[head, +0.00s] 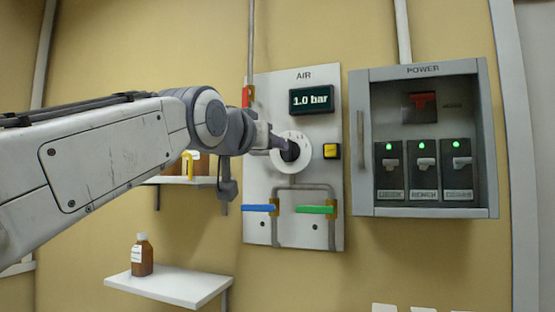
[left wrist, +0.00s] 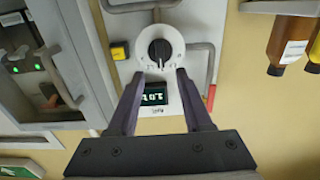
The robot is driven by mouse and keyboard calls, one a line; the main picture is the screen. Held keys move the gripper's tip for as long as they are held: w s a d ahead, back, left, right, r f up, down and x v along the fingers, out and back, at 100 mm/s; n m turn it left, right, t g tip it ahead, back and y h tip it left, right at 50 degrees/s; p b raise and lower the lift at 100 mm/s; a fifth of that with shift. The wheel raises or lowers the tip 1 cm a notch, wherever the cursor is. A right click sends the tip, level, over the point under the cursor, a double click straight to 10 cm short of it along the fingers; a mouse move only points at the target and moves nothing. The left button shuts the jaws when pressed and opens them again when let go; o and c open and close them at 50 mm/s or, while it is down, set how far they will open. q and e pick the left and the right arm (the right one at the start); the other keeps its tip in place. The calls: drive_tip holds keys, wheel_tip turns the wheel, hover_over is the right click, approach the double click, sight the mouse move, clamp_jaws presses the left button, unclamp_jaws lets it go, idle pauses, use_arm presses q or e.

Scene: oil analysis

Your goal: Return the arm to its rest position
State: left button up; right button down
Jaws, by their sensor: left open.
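My left arm (head: 110,150) reaches in from the left in the head view, stretched out toward the AIR panel (head: 260,190). My left gripper (head: 277,143) is in front of the panel's white round dial (head: 305,160), partly covering it. In the left wrist view my left gripper (left wrist: 160,74) is open, its two fingers apart and nothing between the tips. The dial's black knob (left wrist: 159,50) lies just beyond the fingertips. I cannot tell whether a finger touches the dial. My right gripper is not in view.
The AIR display (head: 311,99) reads 1.0 bar. A POWER cabinet (head: 362,195) with several green-lit switches is to the right. Blue (head: 258,208) and green (head: 314,210) valve handles sit below the dial. A brown bottle (head: 142,258) stands on a low shelf (head: 190,286).

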use_arm(q)
drive_tip(key=shift+s+a, duration=0.15)
drive_tip(key=shift+s, duration=0.25)
drive_tip(key=s+d+f+m+g, duration=0.1)
drive_tip(key=s+d+f+g, duration=0.15)
drive_tip(key=f, duration=0.75)
drive_tip(key=s+d+f+g, duration=0.2)
drive_tip(key=f+g, duration=0.1)
drive_tip(key=f, duration=0.7)
drive_tip(key=s+d+f+m+g, duration=0.1)
drive_tip(key=s+d+f+g, duration=0.15)
drive_tip(key=f, duration=0.75)
drive_tip(key=s+a+f+g+y, duration=0.2)
drive_tip(key=s+a+f+g, duration=0.2)
drive_tip(key=s+f, duration=0.7)
drive_tip(key=s+a+f+m+g+y, duration=0.1)
drive_tip(key=s+a+f+g, duration=0.3)
drive_tip(key=s+f, duration=0.7)
wheel_tip(320, 180, down, 3)
drive_tip(key=shift+s+f+m+g+y+b, duration=0.2)
drive_tip(key=shift+m+g+y+b, duration=0.1)
drive_tip(key=shift+g+y+b, duration=0.4)
